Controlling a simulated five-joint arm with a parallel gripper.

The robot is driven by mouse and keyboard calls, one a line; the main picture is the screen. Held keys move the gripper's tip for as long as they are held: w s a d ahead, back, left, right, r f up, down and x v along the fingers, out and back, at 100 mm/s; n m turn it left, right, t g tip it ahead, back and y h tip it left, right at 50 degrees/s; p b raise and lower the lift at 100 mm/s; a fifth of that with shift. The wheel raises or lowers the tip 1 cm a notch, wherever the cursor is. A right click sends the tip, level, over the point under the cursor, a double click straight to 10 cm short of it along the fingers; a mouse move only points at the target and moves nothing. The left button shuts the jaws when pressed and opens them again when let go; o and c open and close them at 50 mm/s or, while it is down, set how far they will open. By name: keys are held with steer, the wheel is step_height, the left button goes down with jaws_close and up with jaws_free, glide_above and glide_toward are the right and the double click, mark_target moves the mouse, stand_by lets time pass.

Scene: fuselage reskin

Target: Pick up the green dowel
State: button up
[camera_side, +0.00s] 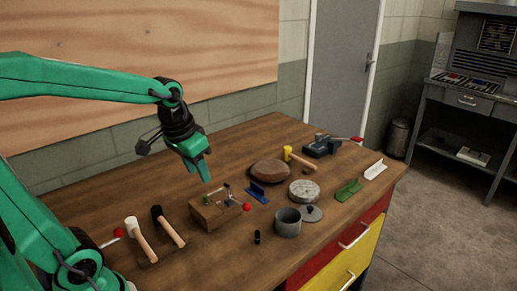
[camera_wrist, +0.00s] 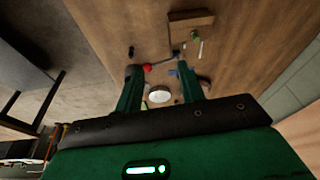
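The green dowel (camera_side: 206,199) appears as a small upright green piece at the wooden block (camera_side: 212,214) on the bench. In the wrist view a small green piece (camera_wrist: 196,36) shows at the edge of the block (camera_wrist: 178,20), beyond my fingertips. My gripper (camera_side: 205,174) hangs in the air above the block, apart from it. In the wrist view my gripper (camera_wrist: 158,70) has its two green fingers spread with nothing held between them. The dowel's lower end is hidden.
A metal rod with a red knob (camera_side: 247,207) stands close to the block. Two hammers (camera_side: 140,240) lie to its left. A grey pot (camera_side: 288,222), blue bracket (camera_side: 258,192), brown disc (camera_side: 269,171) and vise (camera_side: 321,147) are to the right.

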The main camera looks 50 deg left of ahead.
mark_target(205, 196)
steer(key=w+a+f+g, duration=0.1)
steer(key=w+a+f, duration=0.1)
steer(key=a+f, duration=0.1)
steer(key=w+a+f+g, duration=0.1)
steer(key=w+a+f, duration=0.1)
steer(key=a+f, duration=0.1)
steer(key=w+a+f+n+g, duration=0.1)
steer(key=w+a+f, duration=0.1)
steer(key=a+f, duration=0.1)
steer(key=shift+w+a+f+h, duration=0.1)
steer(key=shift+w+a+h, duration=0.2)
steer(key=shift+a, duration=0.15)
steer(key=shift+f, duration=0.1)
steer(key=shift+f, duration=1.2)
steer(key=shift+f, duration=0.1)
steer(key=shift+d+f, duration=0.15)
steer(key=shift+f, duration=2.35)
steer(key=shift+c, duration=0.5)
jaws_close()
